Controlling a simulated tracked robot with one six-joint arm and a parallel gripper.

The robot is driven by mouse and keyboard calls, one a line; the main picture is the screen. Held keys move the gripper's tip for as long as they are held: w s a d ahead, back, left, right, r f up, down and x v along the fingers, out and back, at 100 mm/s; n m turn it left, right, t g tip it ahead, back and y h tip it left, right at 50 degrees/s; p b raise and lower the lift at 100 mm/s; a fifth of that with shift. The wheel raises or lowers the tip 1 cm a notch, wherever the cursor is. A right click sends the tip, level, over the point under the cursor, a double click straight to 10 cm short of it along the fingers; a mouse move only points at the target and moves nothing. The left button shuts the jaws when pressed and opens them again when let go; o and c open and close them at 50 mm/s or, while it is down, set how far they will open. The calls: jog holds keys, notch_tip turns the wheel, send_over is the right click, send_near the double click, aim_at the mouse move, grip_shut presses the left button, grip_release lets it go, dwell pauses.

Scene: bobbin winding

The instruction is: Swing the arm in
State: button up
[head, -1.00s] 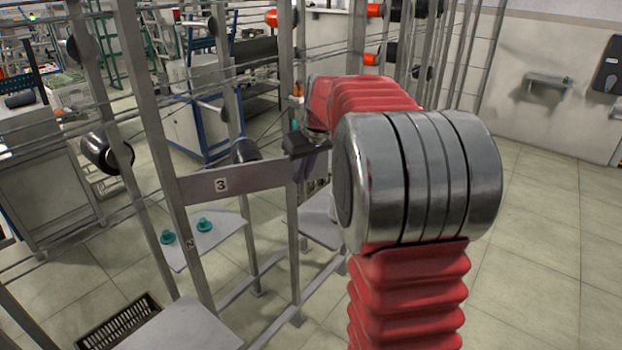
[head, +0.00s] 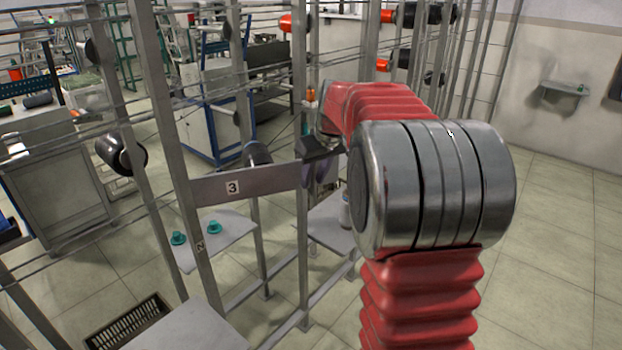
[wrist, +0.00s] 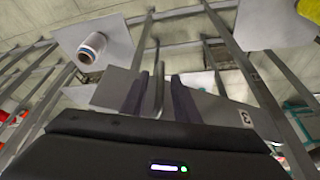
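My arm, with red bellows sleeves and a broad metal joint, reaches forward over the right side of the head view toward a grey metal rack (head: 165,110). My gripper (wrist: 159,78) is at its far end, close to the rack beside the crossbar marked 3 (head: 245,186). In the wrist view its two dark fingers are apart, with a thin metal bar showing in the gap. I cannot tell how near that bar is. Nothing is held. A white spool (wrist: 90,48) is on a pale shelf plate (wrist: 112,38) at upper left in the wrist view.
Two teal pieces (head: 195,233) sit on a low rack shelf (head: 228,245). Dark bobbins (head: 122,153) stick out from the posts. A black crate (head: 128,323) lies at lower left. Several posts and wires surround my gripper. The tiled floor (head: 550,230) at right is clear.

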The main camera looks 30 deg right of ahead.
jog(key=v, duration=1.3)
jog(key=shift+s+r, duration=0.2)
jog(key=shift+r, duration=0.05)
jog(key=shift+c, duration=0.5)
